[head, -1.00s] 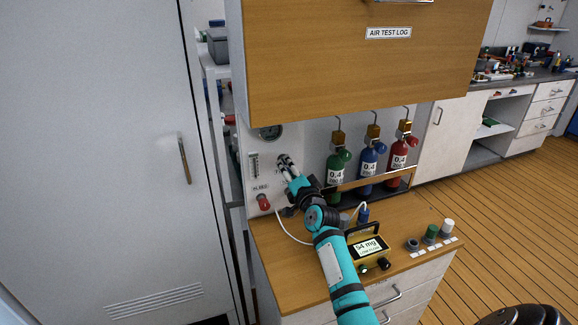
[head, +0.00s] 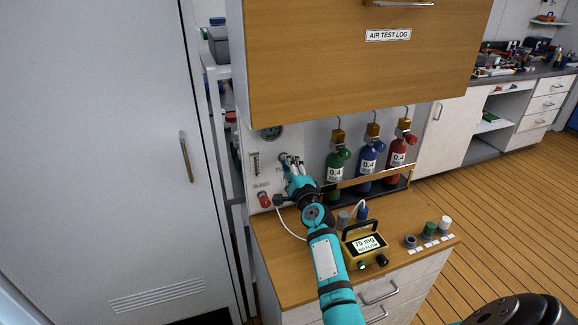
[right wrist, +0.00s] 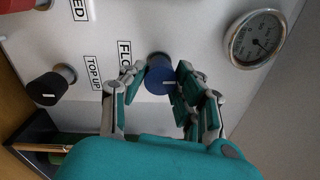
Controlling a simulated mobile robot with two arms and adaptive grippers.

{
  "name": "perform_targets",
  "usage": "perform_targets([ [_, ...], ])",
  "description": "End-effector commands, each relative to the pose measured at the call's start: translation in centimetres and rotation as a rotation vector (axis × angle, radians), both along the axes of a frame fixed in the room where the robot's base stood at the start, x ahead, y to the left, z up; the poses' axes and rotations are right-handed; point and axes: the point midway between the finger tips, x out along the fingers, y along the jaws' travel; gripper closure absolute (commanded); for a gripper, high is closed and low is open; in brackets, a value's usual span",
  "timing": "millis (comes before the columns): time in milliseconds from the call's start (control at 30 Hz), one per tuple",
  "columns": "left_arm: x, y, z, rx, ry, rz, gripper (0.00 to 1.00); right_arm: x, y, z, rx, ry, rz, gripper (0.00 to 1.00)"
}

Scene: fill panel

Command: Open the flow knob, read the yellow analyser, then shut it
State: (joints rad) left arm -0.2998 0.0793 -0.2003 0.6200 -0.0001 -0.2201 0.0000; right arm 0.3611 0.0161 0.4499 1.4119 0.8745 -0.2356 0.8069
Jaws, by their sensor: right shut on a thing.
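The blue flow knob (right wrist: 160,80) sits on the white panel in the right wrist view, beside a label partly hidden and reading "FLO". Its white pointer line shows on its face. My right gripper (right wrist: 158,76) is shut on this knob, one finger on each side. In the head view my right gripper (head: 291,163) covers the knob at the panel. The yellow analyser (head: 366,243) stands on the wooden counter right of my arm. Its screen reads "75 mg", with a smaller line below that looks like "NO FLOW". My left gripper is not in view.
A red bleed knob (head: 265,200) is left of my gripper. A black top-up knob (right wrist: 47,88) and a round gauge (right wrist: 255,38) flank the flow knob. The wooden cabinet (head: 350,70) overhangs the panel.

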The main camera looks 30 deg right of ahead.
Motion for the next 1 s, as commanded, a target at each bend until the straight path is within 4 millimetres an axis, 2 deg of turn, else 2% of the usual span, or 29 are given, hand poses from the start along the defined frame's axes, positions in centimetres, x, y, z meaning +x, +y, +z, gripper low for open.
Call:
perform_targets([
  [633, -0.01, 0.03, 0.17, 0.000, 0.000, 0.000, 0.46, 0.01, -0.09, 0.19, 0.047, -0.015, -0.002, 1.00],
  [667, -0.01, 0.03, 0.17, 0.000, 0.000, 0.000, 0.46, 0.01, -0.09, 0.19, 0.046, -0.015, -0.002, 0.66],
  [700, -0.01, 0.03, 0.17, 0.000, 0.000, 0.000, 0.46, 0.01, -0.09, 0.18, 0.046, -0.014, -0.001, 0.61],
  [833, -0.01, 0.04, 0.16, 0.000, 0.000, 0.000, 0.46, 0.01, -0.07, 0.13, 0.045, -0.013, -0.001, 0.45],
  [1000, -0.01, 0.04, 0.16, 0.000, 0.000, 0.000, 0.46, 0.00, -0.06, 0.07, 0.046, -0.012, -0.001, 0.45],
])
